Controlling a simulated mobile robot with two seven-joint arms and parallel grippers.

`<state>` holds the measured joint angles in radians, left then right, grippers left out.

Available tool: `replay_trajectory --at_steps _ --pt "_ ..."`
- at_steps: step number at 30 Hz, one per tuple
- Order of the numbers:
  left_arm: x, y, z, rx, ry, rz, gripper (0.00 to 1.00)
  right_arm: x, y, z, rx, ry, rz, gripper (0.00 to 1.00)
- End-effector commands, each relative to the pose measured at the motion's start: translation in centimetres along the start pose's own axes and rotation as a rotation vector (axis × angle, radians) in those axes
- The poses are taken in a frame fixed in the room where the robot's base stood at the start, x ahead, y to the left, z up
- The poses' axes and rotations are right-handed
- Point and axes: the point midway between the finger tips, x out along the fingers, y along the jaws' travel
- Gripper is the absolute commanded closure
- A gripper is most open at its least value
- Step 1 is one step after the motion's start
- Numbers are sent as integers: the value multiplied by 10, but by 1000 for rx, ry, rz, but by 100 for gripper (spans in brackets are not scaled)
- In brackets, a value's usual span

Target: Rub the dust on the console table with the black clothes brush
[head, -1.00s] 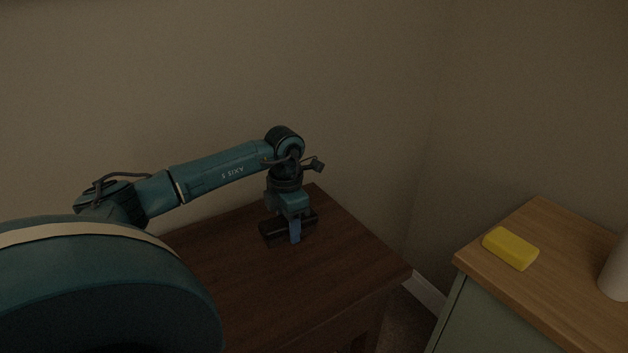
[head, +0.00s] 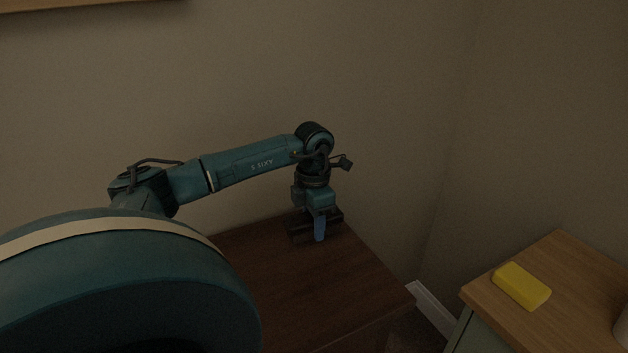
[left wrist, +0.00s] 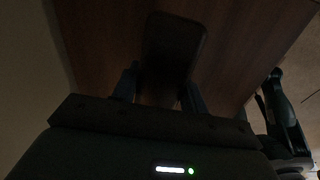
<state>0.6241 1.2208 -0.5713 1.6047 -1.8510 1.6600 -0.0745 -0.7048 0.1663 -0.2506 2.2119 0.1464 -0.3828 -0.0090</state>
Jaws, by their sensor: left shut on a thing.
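The black clothes brush (head: 300,234) is at the far right part of the dark brown console table (head: 290,290), near the wall. My left gripper (head: 320,238) points down and is shut on the brush. The brush also shows as a dark rounded block between the fingers in the left wrist view (left wrist: 175,45). I cannot tell whether the brush touches the tabletop or is just above it. I cannot make out any dust in this dim light. Part of the table is hidden behind my left arm. My right gripper is not in view.
The wall runs close behind the table. A lighter wooden cabinet top (head: 580,270) stands at the right, across a gap, with a yellow sponge-like block (head: 521,287) and part of a pale object (head: 622,328) on it. The front right of the console table looks clear.

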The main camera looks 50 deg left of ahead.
Motion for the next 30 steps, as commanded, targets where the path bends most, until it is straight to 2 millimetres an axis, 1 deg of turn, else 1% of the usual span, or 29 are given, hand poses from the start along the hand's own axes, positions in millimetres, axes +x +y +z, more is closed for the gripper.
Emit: replay_trajectory --at_steps 1,3,9,15,22,23,26,29,30 --pt "-9 2 -1 -1 -1 2 78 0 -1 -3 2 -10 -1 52" --pt "-16 3 -2 -3 -1 1 78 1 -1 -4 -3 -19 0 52" --pt "-29 6 -5 -5 -1 0 78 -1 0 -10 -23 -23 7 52" --pt "-29 6 -6 -5 -1 0 78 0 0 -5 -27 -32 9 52" --pt "-29 3 -4 18 -2 0 78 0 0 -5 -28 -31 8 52" --pt "-28 1 -2 40 -2 -1 78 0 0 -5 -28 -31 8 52" --pt "-27 -14 8 186 -4 -1 78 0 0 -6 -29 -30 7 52" --pt "-26 -42 24 448 -7 0 78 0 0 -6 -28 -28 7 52" --pt "-26 -55 31 579 -8 1 78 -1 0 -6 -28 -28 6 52"
